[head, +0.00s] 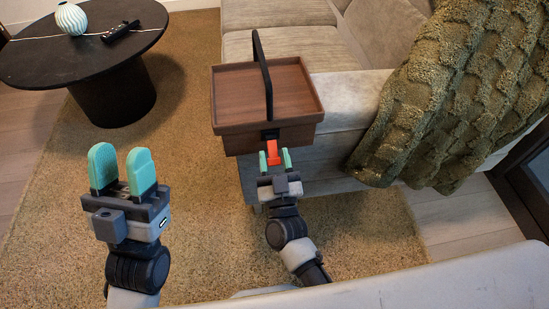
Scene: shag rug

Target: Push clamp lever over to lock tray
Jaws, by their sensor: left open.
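A brown wooden tray (235,97) with raised sides and a tall black arched handle (262,75) sits on the sofa's arm. A black clamp (270,134) is on its front side, with an orange lever (272,151) hanging down from it. My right gripper (274,159) is in front of the tray, its teal fingers apart on either side of the lever's lower part. Whether either finger touches the lever cannot be told. My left gripper (122,169) is open and empty, pointing up over the rug, well left of the tray.
A beige sofa (275,48) stands at the back, with a green knitted throw (440,95) over it right of the tray. A round black table (60,60) at upper left holds a striped vase (71,19) and a remote (120,32). The shag rug (185,110) between is clear.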

